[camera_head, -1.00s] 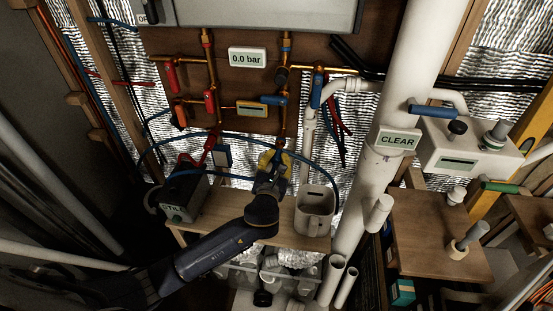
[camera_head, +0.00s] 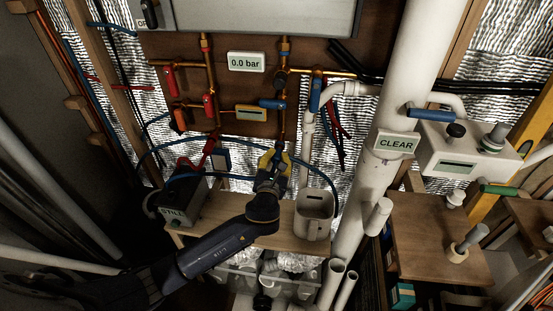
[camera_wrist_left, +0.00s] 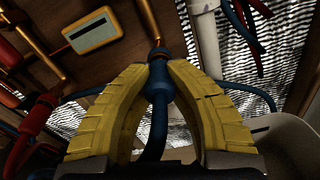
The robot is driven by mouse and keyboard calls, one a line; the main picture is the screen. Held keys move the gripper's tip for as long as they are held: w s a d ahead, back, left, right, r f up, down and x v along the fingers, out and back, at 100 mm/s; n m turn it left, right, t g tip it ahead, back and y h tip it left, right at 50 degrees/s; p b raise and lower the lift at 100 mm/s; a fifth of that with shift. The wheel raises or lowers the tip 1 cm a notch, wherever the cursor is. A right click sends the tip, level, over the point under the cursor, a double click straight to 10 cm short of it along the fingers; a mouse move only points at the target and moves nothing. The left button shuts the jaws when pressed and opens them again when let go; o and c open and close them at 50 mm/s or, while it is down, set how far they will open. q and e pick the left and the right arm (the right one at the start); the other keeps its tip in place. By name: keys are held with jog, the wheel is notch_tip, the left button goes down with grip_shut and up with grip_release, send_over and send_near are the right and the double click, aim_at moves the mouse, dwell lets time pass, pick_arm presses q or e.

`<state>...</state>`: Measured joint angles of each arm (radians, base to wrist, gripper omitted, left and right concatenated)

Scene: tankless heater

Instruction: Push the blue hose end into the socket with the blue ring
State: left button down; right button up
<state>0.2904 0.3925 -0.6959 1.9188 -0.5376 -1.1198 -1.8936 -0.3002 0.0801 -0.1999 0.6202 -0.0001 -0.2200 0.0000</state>
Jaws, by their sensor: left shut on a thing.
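My left gripper (camera_head: 273,158) has yellow fingers, which also show large in the left wrist view (camera_wrist_left: 158,88). They are shut on the blue hose end (camera_wrist_left: 157,82), with the hose running down between them. The socket with the blue ring (camera_wrist_left: 158,52) is at the lower end of a copper pipe, directly above the hose end in the wrist view. The hose end is lined up under it and very close. I cannot tell whether it is inside. In the head view the fingers hide most of the joint. My right gripper is not in view.
A red-handled hose fitting (camera_head: 210,148) hangs to the left, above a dark pump box (camera_head: 182,203). A pale bucket (camera_head: 314,215) stands close on the right on the wooden shelf (camera_head: 235,213). A white pipe (camera_head: 306,150) runs down beside the gripper.

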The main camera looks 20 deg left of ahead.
pick_arm(q)
jog(key=shift+w, duration=0.55)
jog(key=c, duration=1.3)
grip_release()
jog(key=s+d, duration=0.1)
jog(key=s, duration=1.1)
jog(key=shift+d, duration=0.15)
